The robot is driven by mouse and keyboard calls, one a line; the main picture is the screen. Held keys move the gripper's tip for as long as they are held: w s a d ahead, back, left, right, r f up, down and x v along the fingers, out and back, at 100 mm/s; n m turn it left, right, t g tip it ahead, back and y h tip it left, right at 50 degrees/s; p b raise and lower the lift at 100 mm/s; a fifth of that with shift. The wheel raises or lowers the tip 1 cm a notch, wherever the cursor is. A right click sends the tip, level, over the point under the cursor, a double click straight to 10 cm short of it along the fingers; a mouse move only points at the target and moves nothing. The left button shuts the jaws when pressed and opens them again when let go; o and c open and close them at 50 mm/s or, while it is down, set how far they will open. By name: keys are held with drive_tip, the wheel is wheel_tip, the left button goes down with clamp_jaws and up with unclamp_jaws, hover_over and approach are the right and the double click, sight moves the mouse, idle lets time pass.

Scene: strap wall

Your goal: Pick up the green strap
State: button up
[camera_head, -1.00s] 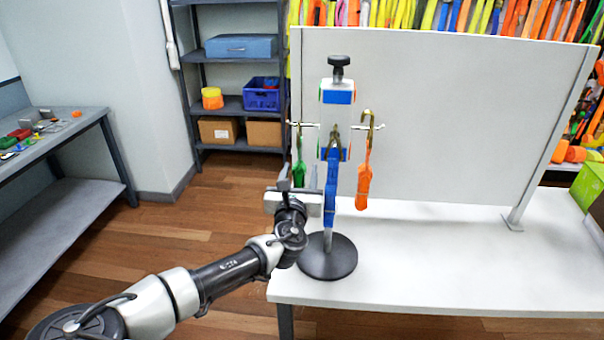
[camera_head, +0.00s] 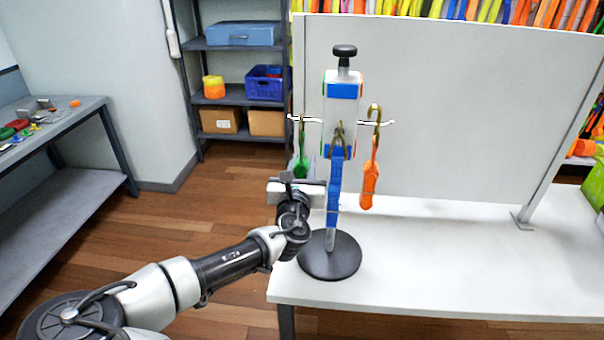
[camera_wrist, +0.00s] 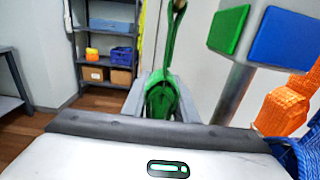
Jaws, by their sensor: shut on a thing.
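The green strap (camera_head: 301,166) hangs from the left arm of a stand by its hook. My gripper (camera_head: 299,171) is at the strap's lower part, left of the stand's post. The wrist view shows the green strap (camera_wrist: 163,98) between the two fingers of my gripper (camera_wrist: 162,90), which is shut on it. The strap rises from the fingers toward its hook, which lies at or above the top edge of that view. A blue strap (camera_head: 335,187) hangs at the front of the stand, and an orange strap (camera_head: 369,184) hangs on its right arm.
The stand's round black base (camera_head: 330,257) rests on the white table (camera_head: 430,260). A white panel (camera_head: 460,110) stands behind it. In the wrist view, the orange strap (camera_wrist: 283,105) and blue strap (camera_wrist: 296,153) are close to the right of my gripper. A shelf (camera_head: 238,107) stands at the back left.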

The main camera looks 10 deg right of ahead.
sight(300, 150)
drive_tip(key=shift+r, duration=0.5)
drive_tip(key=w+a+r+b, duration=0.1)
drive_tip(key=w+a+r, duration=0.1)
drive_tip(key=w+a, duration=0.8)
drive_tip(key=a, duration=0.5)
drive_tip(key=shift+r+b, duration=0.25)
drive_tip(key=shift+b, duration=0.1)
